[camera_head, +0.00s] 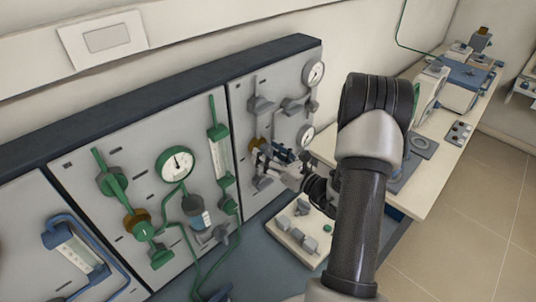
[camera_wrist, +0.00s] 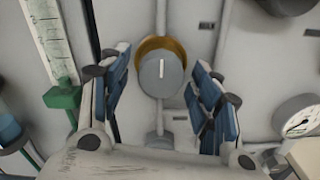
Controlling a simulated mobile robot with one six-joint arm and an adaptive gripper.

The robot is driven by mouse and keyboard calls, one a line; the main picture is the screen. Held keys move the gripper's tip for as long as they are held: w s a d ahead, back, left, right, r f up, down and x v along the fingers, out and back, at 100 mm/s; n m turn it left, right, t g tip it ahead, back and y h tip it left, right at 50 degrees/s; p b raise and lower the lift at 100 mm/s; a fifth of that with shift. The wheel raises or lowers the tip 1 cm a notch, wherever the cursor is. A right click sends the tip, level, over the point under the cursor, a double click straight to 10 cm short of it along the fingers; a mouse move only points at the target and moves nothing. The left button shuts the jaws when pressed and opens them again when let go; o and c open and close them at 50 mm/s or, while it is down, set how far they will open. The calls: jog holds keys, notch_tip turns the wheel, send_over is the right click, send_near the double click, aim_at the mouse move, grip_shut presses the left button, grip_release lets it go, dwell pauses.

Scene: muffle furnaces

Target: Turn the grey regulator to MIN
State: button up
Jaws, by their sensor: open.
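The grey regulator (camera_wrist: 161,74) is a round grey knob with a white pointer line, set in a brass ring on the grey panel. In the wrist view its line points nearly straight up. No MIN label is readable. My gripper (camera_wrist: 158,62) is open, with one blue-padded finger on each side of the knob and a visible gap on both sides. In the head view my gripper (camera_head: 274,156) is at the right panel and largely hides the regulator; a bit of its brass (camera_head: 258,143) shows.
Gauges (camera_head: 315,72) sit at the panel's right edge. The green line with its gauge (camera_head: 175,163) and a brass-ringed green regulator (camera_head: 137,222) is on the panel to the left. A white block with grey pieces (camera_head: 301,232) lies below my gripper.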

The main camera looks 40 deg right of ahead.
jog(key=shift+w, duration=0.2)
jog(key=shift+c, duration=0.2)
jog(key=c, duration=1)
jog(key=shift+c, duration=0.2)
